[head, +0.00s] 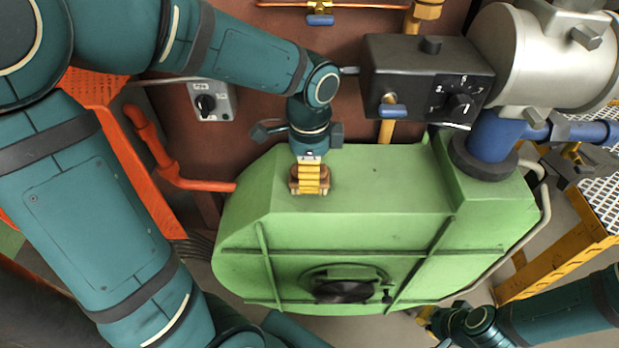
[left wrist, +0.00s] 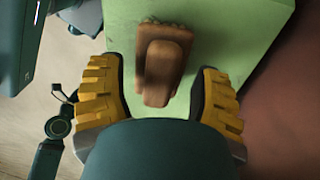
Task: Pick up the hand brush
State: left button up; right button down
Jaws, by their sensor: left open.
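The hand brush (left wrist: 162,65), brown with a stubby handle, lies on top of the green housing (head: 360,185). In the head view only its brown edges (head: 325,182) show around my left gripper (head: 310,190). My left gripper points down over the brush. In the left wrist view its yellow fingers (left wrist: 160,98) stand apart, one on each side of the handle, with gaps between. The brush's bristles are not clearly visible.
A black control box (head: 425,75) with knobs and a blue lever stands behind the housing. A silver blower (head: 540,60) and blue pipe (head: 490,135) are at the right. An orange pipe (head: 190,182) runs at the left. The housing's top right of the brush is clear.

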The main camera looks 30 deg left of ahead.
pick_arm(q)
grip_shut()
dwell(0.3)
notch_tip(320, 180, up, 10)
jog(key=shift+p, duration=1)
jog(key=c, duration=0.9)
grip_release()
grip_shut()
